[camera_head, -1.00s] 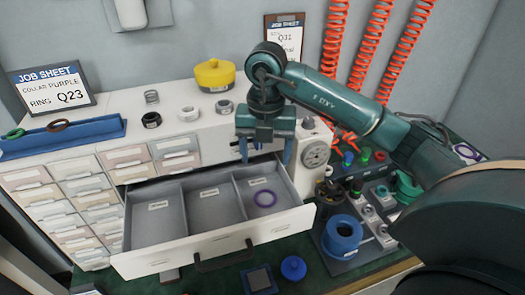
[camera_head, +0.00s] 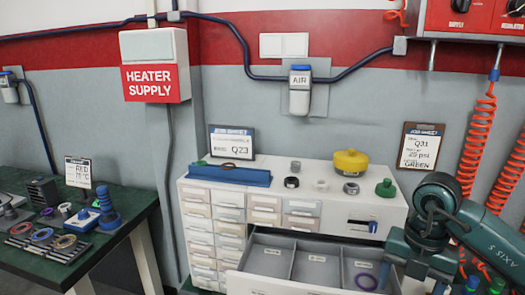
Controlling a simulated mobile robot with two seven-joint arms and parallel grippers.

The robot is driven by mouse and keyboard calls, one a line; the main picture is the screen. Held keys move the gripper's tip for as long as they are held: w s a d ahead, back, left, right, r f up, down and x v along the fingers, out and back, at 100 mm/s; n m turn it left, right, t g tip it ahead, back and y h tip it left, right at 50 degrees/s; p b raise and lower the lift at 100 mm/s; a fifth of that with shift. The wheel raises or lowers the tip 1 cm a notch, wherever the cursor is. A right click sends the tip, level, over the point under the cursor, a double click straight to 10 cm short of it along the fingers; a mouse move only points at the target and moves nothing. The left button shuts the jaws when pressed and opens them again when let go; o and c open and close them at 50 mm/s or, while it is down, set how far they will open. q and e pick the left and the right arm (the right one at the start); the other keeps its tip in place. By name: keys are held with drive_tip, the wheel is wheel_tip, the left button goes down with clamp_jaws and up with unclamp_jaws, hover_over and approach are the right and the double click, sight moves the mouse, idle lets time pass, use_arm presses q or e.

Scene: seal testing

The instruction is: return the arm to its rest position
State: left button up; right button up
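My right arm comes in at the lower right, and its gripper (camera_head: 412,280) points down by the right side of the open drawer. Its two fingers look apart with nothing visible between them, though the tips are near the lower edge of the picture. My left arm and gripper are out of view.
The open drawer (camera_head: 288,289) of the white cabinet (camera_head: 330,176) sticks out, with a purple ring (camera_head: 366,281) in its right compartment. A yellow pot (camera_head: 351,162) and a green knobbed part (camera_head: 385,188) stand on top. A green bench (camera_head: 130,215) is at left.

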drive_tip(key=s+a+f+n+g+y, duration=0.1)
drive_tip(key=s+a+f+n+y, duration=0.15)
drive_tip(key=a+y, duration=0.4)
drive_tip(key=s+a+f+n+g+y, duration=0.2)
drive_tip(key=s+a+y, duration=0.1)
drive_tip(key=a, duration=0.7)
drive_tip(key=s+a+r+m+t+y, duration=0.2)
drive_tip(key=a+r+m+t+y, duration=0.25)
drive_tip(key=a+r+y, duration=0.5)
drive_tip(key=w+d+f+m+t+h+p, duration=0.1)
drive_tip(key=w+d+f+m+t+h, duration=0.1)
drive_tip(key=d+f+m+t+h, duration=0.7)
drive_tip(key=w+d+f+m+t+h, duration=0.2)
drive_tip(key=f+m+t, duration=0.4)
drive_tip(key=m, duration=0.7)
drive_tip(key=s+d+f+m+g+h, duration=0.2)
drive_tip(key=s+f+g, duration=0.4)
drive_tip(key=s+f, duration=0.4)
wheel_tip(320, 180, down, 4)
drive_tip(key=m+h, duration=0.1)
drive_tip(key=h, duration=0.1)
drive_tip(key=shift+s+d+r+m+h, duration=0.2)
drive_tip(key=shift+s+d+m+h, duration=0.1)
drive_tip(key=shift+d+m, duration=0.1)
